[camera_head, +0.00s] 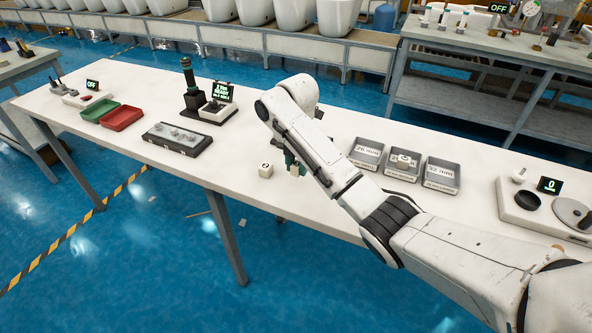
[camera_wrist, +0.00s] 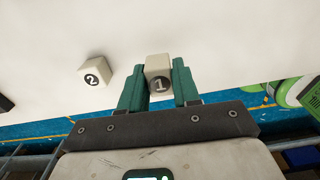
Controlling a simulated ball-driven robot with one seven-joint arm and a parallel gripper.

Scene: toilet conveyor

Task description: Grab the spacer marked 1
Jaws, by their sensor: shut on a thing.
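The spacer marked 1 (camera_wrist: 159,72) is a small off-white block with a dark round label, seen in the wrist view. My gripper (camera_wrist: 158,84) has its two green fingers on either side of it and is shut on it. In the head view my gripper (camera_head: 291,168) is low over the front edge of the table, partly hidden by my arm. Another off-white block, the spacer marked 2 (camera_wrist: 95,71), is to the left of my gripper, apart from it. In the head view a small white block (camera_head: 265,170) stands just left of my gripper.
Three grey trays (camera_head: 367,153) stand right of my arm; the middle one holds a white block (camera_head: 404,160). A dark fixture (camera_head: 178,138), a green tray (camera_head: 101,110) and a red tray (camera_head: 122,117) are to the left. A device with a display (camera_head: 549,185) is at right.

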